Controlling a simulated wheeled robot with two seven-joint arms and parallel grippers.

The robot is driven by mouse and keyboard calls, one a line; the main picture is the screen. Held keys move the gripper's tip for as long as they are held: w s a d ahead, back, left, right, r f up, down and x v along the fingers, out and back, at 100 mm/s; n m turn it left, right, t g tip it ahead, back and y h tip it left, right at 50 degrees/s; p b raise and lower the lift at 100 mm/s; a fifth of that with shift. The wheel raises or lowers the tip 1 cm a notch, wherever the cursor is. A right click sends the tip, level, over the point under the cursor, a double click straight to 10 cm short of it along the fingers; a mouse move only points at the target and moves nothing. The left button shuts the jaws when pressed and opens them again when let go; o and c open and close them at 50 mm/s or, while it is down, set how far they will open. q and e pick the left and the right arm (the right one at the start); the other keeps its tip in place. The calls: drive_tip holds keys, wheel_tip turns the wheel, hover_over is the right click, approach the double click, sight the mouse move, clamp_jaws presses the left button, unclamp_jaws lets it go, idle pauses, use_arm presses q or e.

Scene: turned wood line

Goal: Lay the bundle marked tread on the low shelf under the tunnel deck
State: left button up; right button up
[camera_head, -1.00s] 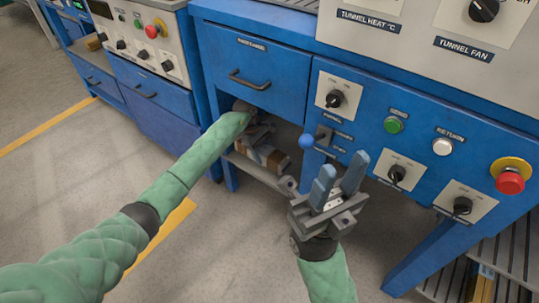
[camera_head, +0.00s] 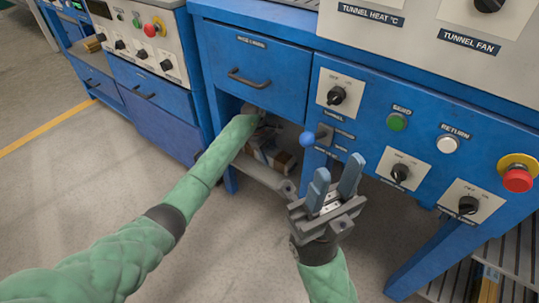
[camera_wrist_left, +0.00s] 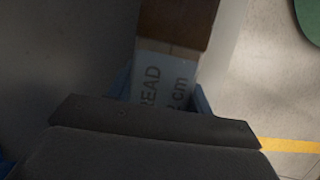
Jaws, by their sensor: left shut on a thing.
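The bundle marked tread (camera_wrist_left: 165,85) shows in the left wrist view as a brown block with a white label; I read "READ" and "cm" on it. My left gripper (camera_wrist_left: 162,92) is shut on it, with a blue finger at each side. In the head view my left arm reaches under the blue bench, and its gripper is mostly hidden there. Part of a brown and white bundle (camera_head: 280,158) shows beyond the arm, over the low shelf (camera_head: 262,174). I cannot tell whether it touches the shelf. My right gripper (camera_head: 337,174) is open and empty in front of the bench.
A drawer (camera_head: 255,75) with a dark handle is above the shelf opening. The control panel has a green button (camera_head: 397,123) and a red stop button (camera_head: 517,180). A bench leg (camera_head: 430,260) stands at the right.

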sight(268, 149)
use_arm(q)
drive_tip(key=shift+f, duration=0.1)
drive_tip(key=o, duration=1.2)
drive_tip(key=shift+a+r, duration=0.1)
drive_tip(key=shift+r, duration=0.25)
drive_tip(key=p+v, duration=0.1)
drive_tip(key=v, duration=0.5)
drive_tip(key=shift+w+f+p, duration=0.1)
drive_tip(key=shift+p, duration=0.2)
drive_tip(key=shift+w+a+r, duration=0.1)
drive_tip(key=shift+a+r, duration=0.05)
drive_tip(key=shift+r, duration=0.35)
